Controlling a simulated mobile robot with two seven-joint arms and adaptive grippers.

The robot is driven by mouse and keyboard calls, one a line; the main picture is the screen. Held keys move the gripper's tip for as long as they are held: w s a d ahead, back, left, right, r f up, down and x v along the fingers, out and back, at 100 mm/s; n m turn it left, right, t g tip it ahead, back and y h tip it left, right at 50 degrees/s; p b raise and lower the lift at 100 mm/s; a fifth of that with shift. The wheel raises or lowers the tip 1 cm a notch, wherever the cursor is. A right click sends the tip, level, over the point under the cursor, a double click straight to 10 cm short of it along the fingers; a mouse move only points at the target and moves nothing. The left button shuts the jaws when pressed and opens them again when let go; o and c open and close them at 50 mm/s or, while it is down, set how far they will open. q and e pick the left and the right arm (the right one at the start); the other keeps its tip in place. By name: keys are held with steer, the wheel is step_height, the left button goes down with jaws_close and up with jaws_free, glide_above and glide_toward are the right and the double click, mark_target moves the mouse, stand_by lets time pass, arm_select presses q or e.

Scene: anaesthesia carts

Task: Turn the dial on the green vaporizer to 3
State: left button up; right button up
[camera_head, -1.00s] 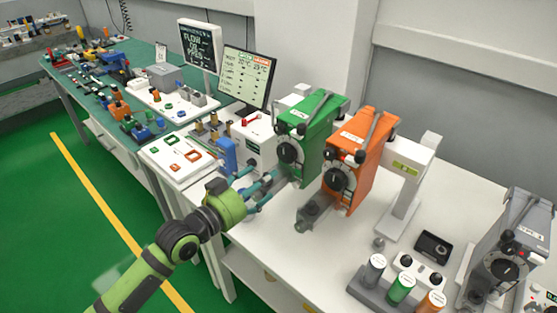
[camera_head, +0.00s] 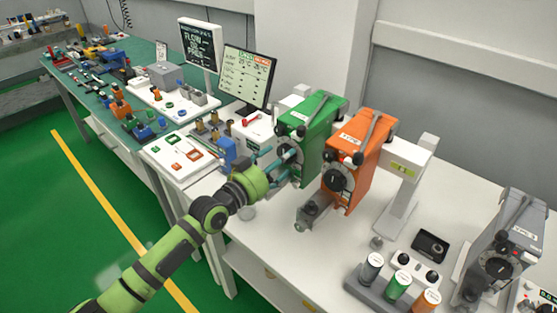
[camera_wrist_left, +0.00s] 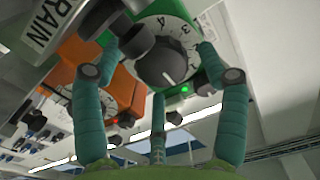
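The green vaporizer (camera_head: 312,140) stands upright on the white bench. Its dial (camera_head: 287,150) is partly hidden by my left gripper in the head view. In the left wrist view the black round dial (camera_wrist_left: 162,63) faces me with a white scale; a 4 and a 3 show near its upper edge. A green light glows beside it. My left gripper (camera_head: 276,167) is at the front of the dial. In the wrist view its teal fingers (camera_wrist_left: 155,60) are spread on either side of the dial, open; I cannot tell whether they touch it. My right gripper is out of view.
An orange vaporizer (camera_head: 356,160) stands close on the right of the green one. A grey vaporizer (camera_head: 500,250) is at the far right. Colored canisters (camera_head: 398,285) stand at the front. A monitor (camera_head: 246,77) and a white tray (camera_head: 181,153) are to the left.

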arm_select(q)
steer(key=c, duration=0.8)
steer(key=shift+f, duration=0.1)
steer(key=shift+c, duration=0.2)
